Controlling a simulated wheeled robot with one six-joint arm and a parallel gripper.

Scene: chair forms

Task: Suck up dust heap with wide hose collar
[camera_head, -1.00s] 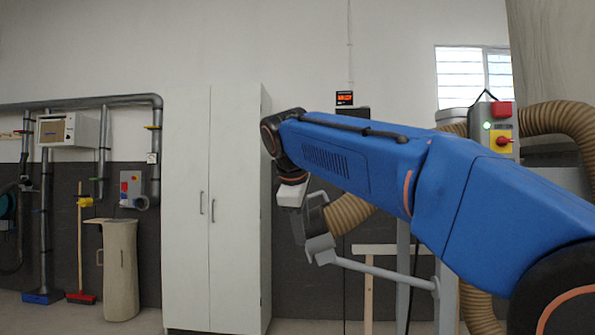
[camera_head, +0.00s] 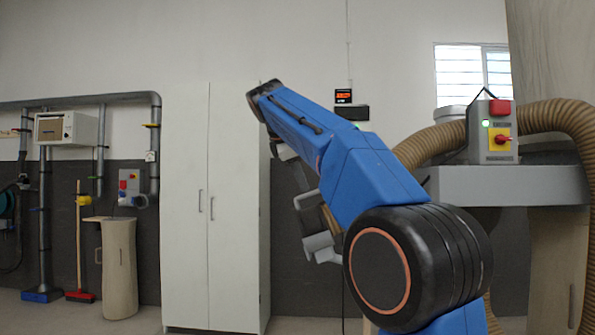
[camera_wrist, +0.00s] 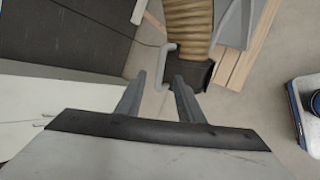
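In the wrist view, the hose collar (camera_wrist: 191,76) is a dark, wide end piece on a ribbed tan hose (camera_wrist: 188,22), with a grey handle loop (camera_wrist: 164,46) on its left side. My gripper (camera_wrist: 159,76) is open, its two grey fingers apart. The loop lies in line with the gap between the fingertips, and I see no grip on it. The right finger overlaps the collar in the picture; contact cannot be told. In the head view my blue arm hides most of the gripper and hose. No dust heap is visible.
A white cabinet (camera_head: 213,215) stands left of my arm. A grey machine with a control box (camera_head: 493,135) and a thick hose (camera_head: 560,115) is at the right.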

